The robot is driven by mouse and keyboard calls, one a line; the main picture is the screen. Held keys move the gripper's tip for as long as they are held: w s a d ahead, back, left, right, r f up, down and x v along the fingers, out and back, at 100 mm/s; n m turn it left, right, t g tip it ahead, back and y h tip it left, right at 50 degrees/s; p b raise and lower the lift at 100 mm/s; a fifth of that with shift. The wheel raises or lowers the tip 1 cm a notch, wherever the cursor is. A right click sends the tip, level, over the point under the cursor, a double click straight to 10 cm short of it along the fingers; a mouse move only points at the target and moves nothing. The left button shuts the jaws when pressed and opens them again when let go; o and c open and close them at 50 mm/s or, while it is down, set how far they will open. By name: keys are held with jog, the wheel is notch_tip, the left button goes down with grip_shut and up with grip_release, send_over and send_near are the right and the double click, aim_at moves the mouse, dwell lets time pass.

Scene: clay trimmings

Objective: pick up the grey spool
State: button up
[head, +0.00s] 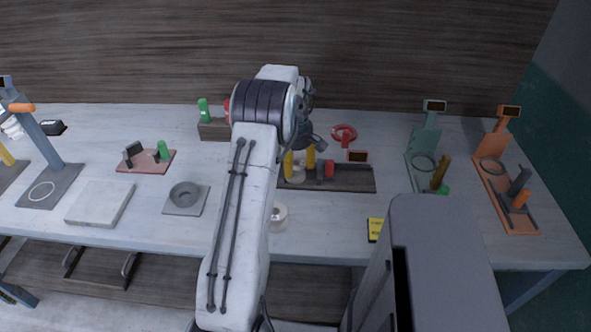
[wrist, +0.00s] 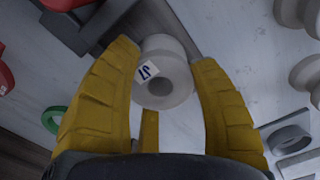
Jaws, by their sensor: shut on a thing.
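The grey spool (wrist: 163,88) is pale, with wide flanges, a round hole and a small white label with blue marks. In the wrist view it lies between the two yellow fingers of my gripper (wrist: 166,62), which is shut on it. In the head view the yellow fingertips of my gripper (head: 300,163) show just right of my arm, with a pale bit of the spool (head: 298,173) between them. They are at the left part of a dark tray (head: 350,187). I cannot tell whether the spool is clear of the surface beneath.
Another pale spool (head: 280,215) stands near the front edge, partly behind my arm. A red ring-shaped thing (head: 343,133) lies behind the tray. Green (head: 420,147) and orange (head: 489,183) stands are at the right. A grey square holder (head: 185,203) and pale slab (head: 99,204) are at the left.

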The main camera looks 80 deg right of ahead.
jog(key=shift+r, duration=0.1)
jog(key=shift+r, duration=0.9)
notch_tip(320, 180, up, 2)
jog(key=shift+s+r, duration=0.1)
jog(key=shift+r, duration=0.1)
jog(key=shift+s+a+r, duration=0.65)
jog(key=shift+s+r, duration=0.45)
jog(key=shift+s, duration=0.7)
jog(key=shift+s+a+r, duration=0.65)
jog(key=shift+s+r, duration=0.5)
jog(key=shift+s, duration=0.65)
jog(key=shift+s+a+r, duration=0.65)
jog(key=shift+s+r, duration=0.45)
jog(key=shift+s, duration=0.7)
